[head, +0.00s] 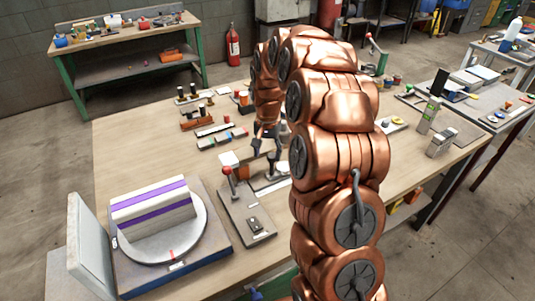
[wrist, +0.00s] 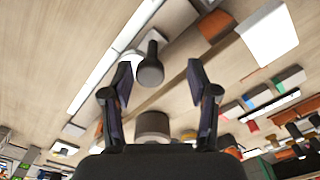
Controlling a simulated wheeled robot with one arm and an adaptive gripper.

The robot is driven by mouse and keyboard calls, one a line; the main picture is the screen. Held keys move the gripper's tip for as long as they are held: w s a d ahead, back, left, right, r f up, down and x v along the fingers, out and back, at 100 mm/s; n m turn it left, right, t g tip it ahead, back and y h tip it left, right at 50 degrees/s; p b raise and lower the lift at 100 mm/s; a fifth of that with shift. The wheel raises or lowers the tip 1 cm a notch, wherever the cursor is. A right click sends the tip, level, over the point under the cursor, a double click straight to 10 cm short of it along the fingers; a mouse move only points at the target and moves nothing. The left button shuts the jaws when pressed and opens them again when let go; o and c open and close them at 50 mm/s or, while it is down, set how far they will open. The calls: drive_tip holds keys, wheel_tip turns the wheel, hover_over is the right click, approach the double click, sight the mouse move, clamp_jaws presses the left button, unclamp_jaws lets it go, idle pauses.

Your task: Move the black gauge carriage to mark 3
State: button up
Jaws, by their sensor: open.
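My gripper (head: 265,147) is open above the middle of the workbench, its fingers pointing down. In the wrist view my gripper (wrist: 159,68) shows two dark fingers apart with nothing held. A black knobbed piece (wrist: 150,70), which looks like the gauge carriage, shows between and beyond the fingertips, apart from them. It stands beside a long white strip (wrist: 98,80). In the head view a grey board (head: 268,187) lies just below my gripper, partly hidden by my arm. I cannot read any mark numbers.
A grey plate (head: 246,213) with a red-ball lever (head: 227,172) lies front left of the gripper. A striped white block (head: 153,207) stands on a round turntable at the left. Coloured blocks (head: 222,138) lie behind. My arm hides the bench's middle right.

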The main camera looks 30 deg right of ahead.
wheel_tip(320, 180, up, 8)
drive_tip(key=shift+p, duration=0.35)
idle(0.9)
idle(0.5)
